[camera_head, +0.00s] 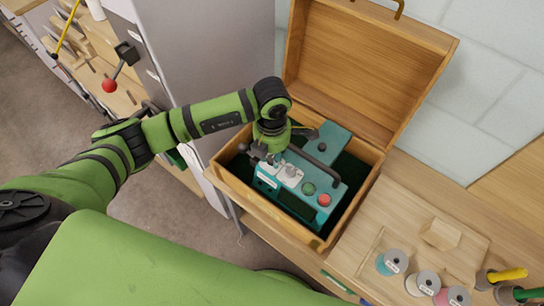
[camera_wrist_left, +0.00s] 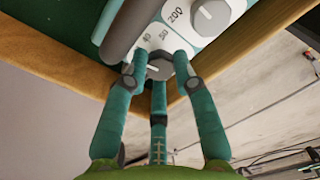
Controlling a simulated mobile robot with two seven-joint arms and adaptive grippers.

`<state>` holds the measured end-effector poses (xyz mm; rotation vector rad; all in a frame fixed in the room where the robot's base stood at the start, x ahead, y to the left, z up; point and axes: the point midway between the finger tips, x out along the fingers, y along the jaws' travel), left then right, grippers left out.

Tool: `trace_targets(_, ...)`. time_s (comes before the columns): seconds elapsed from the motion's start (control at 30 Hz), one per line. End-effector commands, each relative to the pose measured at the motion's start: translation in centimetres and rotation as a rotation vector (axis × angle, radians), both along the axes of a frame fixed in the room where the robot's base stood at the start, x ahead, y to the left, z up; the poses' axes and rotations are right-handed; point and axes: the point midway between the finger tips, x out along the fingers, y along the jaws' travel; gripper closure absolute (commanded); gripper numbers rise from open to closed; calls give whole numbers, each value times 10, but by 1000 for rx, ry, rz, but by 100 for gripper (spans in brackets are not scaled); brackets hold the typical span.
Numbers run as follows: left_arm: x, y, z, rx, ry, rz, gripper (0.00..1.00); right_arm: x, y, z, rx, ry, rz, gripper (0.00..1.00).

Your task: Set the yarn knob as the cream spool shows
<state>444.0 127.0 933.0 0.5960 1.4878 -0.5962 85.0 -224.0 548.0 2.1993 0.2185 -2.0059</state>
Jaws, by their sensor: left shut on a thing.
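A teal control box (camera_head: 325,179) sits inside an open wooden chest. It carries grey dials on white label plates, a green button (camera_head: 308,188) and a red button (camera_head: 324,200). My left gripper (camera_head: 267,157) reaches down to the left end of the box. In the left wrist view its fingers (camera_wrist_left: 157,66) are closed around a grey knob (camera_wrist_left: 158,71), with "50" and a partly hidden number printed beside it. A second grey knob (camera_wrist_left: 211,17) marked "200" is next to it, untouched. The cream spool (camera_head: 421,284) stands on the bench at lower right; its label is too small to read.
The wooden chest (camera_head: 237,188) has its lid raised at the back. A teal spool (camera_head: 391,262) and a pink spool (camera_head: 453,297) flank the cream one. Yellow (camera_head: 508,275) and green handles lie at the far right. A grey cabinet (camera_head: 215,50) stands behind my left arm.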

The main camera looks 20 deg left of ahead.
Motion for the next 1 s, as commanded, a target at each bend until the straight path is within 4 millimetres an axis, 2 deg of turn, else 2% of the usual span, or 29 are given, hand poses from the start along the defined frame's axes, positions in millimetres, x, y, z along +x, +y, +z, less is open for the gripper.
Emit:
trace_targets(0.03,1,1,-5,1,-3,-38,100,0,0,-12,0,0,0,60)
trace_targets(0.5,1,1,-5,2,-2,-389,100,-1,0,-64,1,1,0,60)
trace_targets(0.7,1,1,-3,1,-1,-475,100,-1,0,-76,1,1,1,60)
trace_targets(1.0,0,1,0,1,0,-523,100,-1,1,-82,1,1,1,60)
